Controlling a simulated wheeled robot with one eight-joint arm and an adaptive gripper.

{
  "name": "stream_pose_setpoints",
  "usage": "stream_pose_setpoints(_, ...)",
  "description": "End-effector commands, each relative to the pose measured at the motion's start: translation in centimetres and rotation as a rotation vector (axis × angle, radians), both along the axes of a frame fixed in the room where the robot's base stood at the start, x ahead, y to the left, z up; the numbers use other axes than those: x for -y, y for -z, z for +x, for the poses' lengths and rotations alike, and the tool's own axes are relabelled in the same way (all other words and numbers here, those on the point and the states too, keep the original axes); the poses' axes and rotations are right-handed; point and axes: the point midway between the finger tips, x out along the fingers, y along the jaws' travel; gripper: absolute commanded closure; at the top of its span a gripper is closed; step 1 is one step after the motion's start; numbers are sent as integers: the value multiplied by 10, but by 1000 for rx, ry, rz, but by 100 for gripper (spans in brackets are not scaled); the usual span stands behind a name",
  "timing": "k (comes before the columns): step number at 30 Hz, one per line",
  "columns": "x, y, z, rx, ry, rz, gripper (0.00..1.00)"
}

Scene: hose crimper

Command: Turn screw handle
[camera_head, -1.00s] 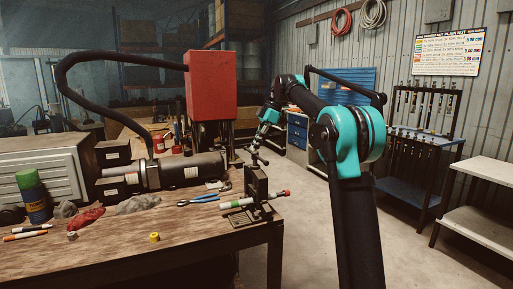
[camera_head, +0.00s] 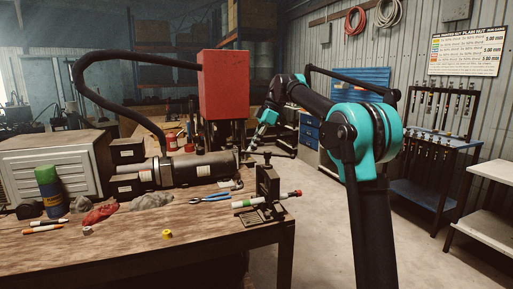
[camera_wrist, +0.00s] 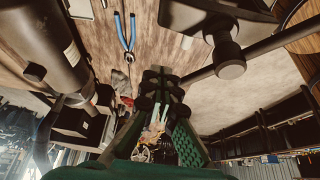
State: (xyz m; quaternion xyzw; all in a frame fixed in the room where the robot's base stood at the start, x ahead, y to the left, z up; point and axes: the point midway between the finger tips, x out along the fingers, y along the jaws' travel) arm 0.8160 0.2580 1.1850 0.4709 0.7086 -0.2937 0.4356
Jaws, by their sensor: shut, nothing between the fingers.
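The small dark vise (camera_head: 268,183) stands at the right end of the wooden bench, with its screw handle (camera_head: 267,156) on top. In the wrist view the screw handle (camera_wrist: 229,60) shows as a dark crossbar with a round hub, to the right of my fingertips. My gripper (camera_head: 250,148) is over the bench end, just left of the screw handle. In the wrist view the dark fingers of my gripper (camera_wrist: 161,82) are shut and empty, close to the bar's left end. I cannot tell whether they touch it.
The red box (camera_head: 224,84) of the crimper rises behind my gripper. Floor is clear right of the bench.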

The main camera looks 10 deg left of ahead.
Motion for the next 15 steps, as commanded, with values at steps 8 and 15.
stream_pose_setpoints(8, -5, 0, -11, -1, -139, 2, 100)
stream_pose_setpoints(15, -7, 0, -15, 0, -136, 1, 100)
